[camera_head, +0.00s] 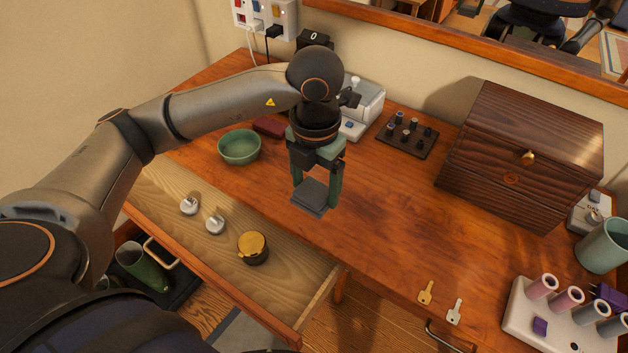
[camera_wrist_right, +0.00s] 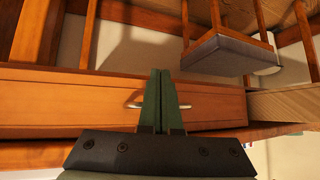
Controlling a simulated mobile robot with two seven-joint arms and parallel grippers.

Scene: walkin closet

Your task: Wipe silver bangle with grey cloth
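My left gripper (camera_head: 314,196) points down over the table. A flat, folded grey cloth (camera_head: 311,200) spans between its two green fingers, which appear to grip it at its sides. I cannot tell whether the cloth touches the tabletop. I cannot pick out a silver bangle with certainty; two small silver round items (camera_head: 189,206) (camera_head: 215,224) lie in the open drawer (camera_head: 170,195) in the head view. My right gripper (camera_wrist_right: 158,100) shows in the right wrist view with its fingers together and nothing between them. It faces a wooden drawer front with a metal handle (camera_wrist_right: 158,106).
A gold-lidded jar (camera_head: 253,247) sits in the drawer. On the table (camera_head: 390,225) are a green bowl (camera_head: 239,147), a dark red case (camera_head: 269,127), a wooden box (camera_head: 520,155), two keys (camera_head: 426,292) (camera_head: 454,312) and a thread rack (camera_head: 540,320). The table's middle is clear.

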